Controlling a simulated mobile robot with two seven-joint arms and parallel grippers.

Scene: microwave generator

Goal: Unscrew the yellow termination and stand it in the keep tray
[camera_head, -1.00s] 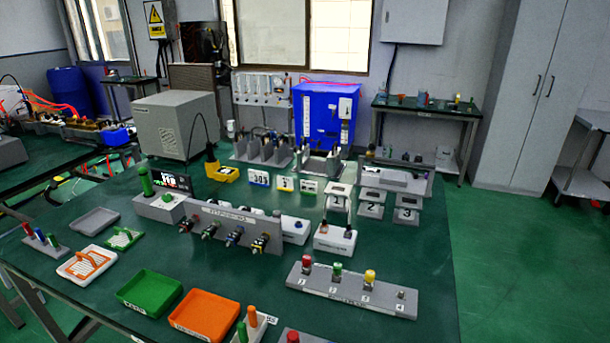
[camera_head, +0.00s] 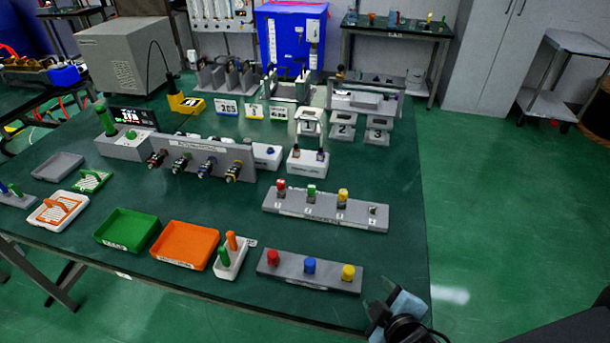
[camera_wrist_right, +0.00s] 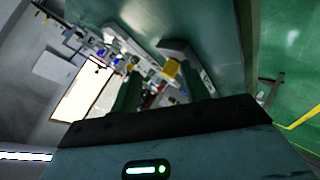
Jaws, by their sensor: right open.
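A yellow-capped piece (camera_head: 343,195) stands upright on a grey numbered bar (camera_head: 300,212), in line with a red one, a green one and a bare post. Another yellow piece (camera_head: 348,271) stands at the right end of a nearer grey block (camera_head: 300,283) with a red and a blue one. My right gripper (camera_head: 380,312) is at the front right table edge, open and apart from both. In the right wrist view its fingers (camera_wrist_right: 155,80) are spread, with a yellow piece (camera_wrist_right: 170,68) beyond them. A green tray (camera_head: 127,230) and an orange tray (camera_head: 186,245) lie left; their labels are unreadable.
A white holder (camera_head: 229,262) with green and orange sticks stands beside the orange tray. A grey panel with several connectors (camera_head: 215,153) stands behind the trays. A grey shallow tray (camera_head: 58,167) lies at far left.

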